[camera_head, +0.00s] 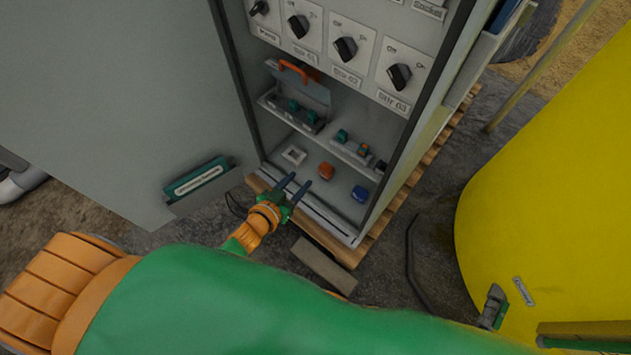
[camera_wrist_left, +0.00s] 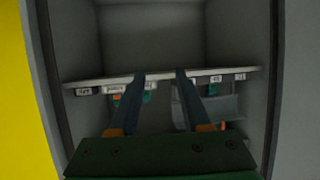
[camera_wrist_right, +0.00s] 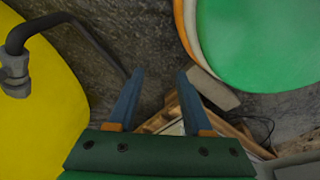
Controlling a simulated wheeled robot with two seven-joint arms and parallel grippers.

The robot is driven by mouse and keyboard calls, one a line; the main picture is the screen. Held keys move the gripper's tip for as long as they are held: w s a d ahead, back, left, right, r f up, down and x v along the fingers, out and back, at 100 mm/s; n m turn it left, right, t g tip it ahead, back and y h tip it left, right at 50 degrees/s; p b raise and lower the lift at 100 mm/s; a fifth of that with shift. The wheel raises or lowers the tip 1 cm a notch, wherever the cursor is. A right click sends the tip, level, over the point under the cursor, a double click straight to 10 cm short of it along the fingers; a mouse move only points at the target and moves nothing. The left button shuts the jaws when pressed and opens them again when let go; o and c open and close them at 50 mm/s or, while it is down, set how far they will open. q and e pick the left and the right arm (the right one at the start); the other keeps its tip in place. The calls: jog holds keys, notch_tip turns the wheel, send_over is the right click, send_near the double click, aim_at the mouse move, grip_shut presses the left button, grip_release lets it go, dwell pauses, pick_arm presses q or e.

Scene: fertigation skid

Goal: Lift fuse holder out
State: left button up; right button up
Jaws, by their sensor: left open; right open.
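The fuse holder is not clearly identifiable. Inside the open cabinet, small teal blocks (camera_head: 342,135) stand on a ledge, one with an orange part (camera_head: 363,149). Left of them is a unit with a raised grey cover (camera_head: 306,88), an orange handle (camera_head: 292,69) and teal blocks at its base. My left gripper (camera_head: 299,184) is open and empty at the cabinet's lower front opening, short of the ledge. In the left wrist view its fingers (camera_wrist_left: 160,72) point at a labelled ledge with teal parts. My right gripper (camera_wrist_right: 160,73) is open and empty over the ground.
Rotary switches (camera_head: 345,49) are above. A white square piece (camera_head: 293,155), an orange piece (camera_head: 326,171) and a blue piece (camera_head: 360,194) are on the cabinet floor. The open door (camera_head: 110,100) stands left, a wooden pallet (camera_head: 330,240) below, a yellow tank (camera_head: 560,190) right.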

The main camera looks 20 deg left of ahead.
aim_at(341, 137)
pick_arm(q)
jog(key=w+d+r+t+h+b, duration=0.1)
jog(key=w+d+b, duration=0.1)
jog(key=w, duration=0.2)
jog(key=w+d+r+m+t+h+b, duration=0.1)
jog(key=w+d+r+b, duration=0.1)
jog(key=w+b, duration=0.1)
jog(key=w+d+r+t+h+b, duration=0.1)
jog(key=w+d+b, duration=0.1)
jog(key=w, duration=0.3)
jog(key=shift+d+r+m+t+h+b, duration=0.3)
jog(key=shift+m+h+b, duration=0.1)
jog(key=shift+b, duration=0.15)
jog(key=shift+w+d, duration=0.25)
jog(key=shift+w, duration=0.2)
pick_arm(e)
jog(key=w+a+f, duration=0.1)
jog(key=w+f, duration=0.3)
jog(key=f, duration=0.4)
jog(key=shift+w+a+f, duration=0.25)
jog(key=shift+a+f, duration=0.05)
jog(key=shift+a, duration=0.05)
pick_arm(q)
grip_shut()
jog(key=shift+r+p, duration=1.25)
jog(key=shift+r, duration=0.1)
jog(key=shift+f, duration=0.1)
pick_arm(e)
notch_tip(341, 137, up, 2)
jog(key=shift+r, duration=0.25)
